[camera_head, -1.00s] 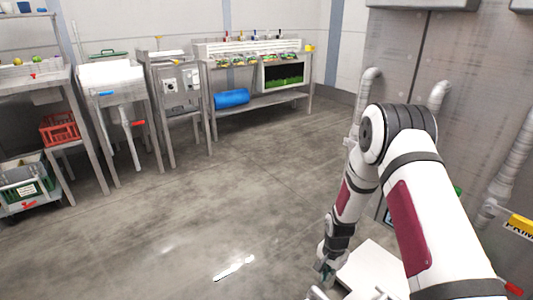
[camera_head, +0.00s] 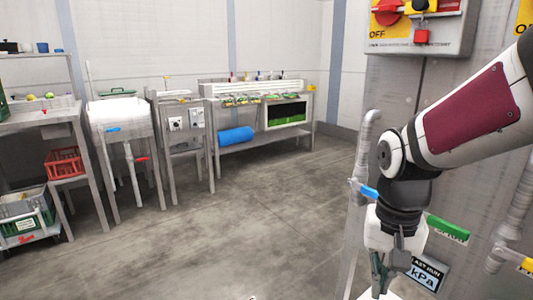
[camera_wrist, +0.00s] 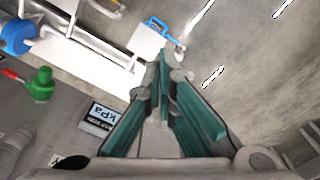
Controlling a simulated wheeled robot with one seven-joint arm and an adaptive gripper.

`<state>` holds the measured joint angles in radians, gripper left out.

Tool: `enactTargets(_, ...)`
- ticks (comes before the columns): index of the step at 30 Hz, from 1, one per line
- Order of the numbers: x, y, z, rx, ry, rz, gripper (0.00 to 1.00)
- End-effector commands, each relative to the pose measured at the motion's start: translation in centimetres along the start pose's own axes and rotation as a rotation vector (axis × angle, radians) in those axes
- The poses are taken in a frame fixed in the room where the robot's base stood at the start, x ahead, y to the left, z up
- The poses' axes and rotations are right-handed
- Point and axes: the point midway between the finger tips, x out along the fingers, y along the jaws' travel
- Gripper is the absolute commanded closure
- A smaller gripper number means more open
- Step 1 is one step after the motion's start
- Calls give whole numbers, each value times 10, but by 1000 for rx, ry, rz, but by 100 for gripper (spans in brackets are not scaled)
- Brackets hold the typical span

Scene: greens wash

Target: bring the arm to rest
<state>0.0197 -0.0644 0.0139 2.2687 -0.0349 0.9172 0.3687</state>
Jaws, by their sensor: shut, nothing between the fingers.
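My gripper (camera_head: 384,284) hangs at the lower right of the head view, at the end of my white arm with its dark red panel. In the wrist view its two green fingers (camera_wrist: 165,62) come together at the tips, shut and empty. In the head view it is in front of a grey cabinet with pipes and valves, close to a display panel (camera_head: 426,272) reading kPa. The wrist view shows that panel (camera_wrist: 99,117) left of the fingers.
A blue valve handle (camera_head: 369,191) and a green handle (camera_head: 447,229) are close to my wrist. A control box (camera_head: 421,42) with red switches is above. The middle floor (camera_head: 225,225) is clear.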

Motion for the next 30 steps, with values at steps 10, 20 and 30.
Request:
enactTargets(10,-54,37,112,-169,2,-15,100)
enactTargets(20,-60,60,186,-288,-4,-26,100)
enactTargets(30,-89,67,202,-331,18,-36,100)
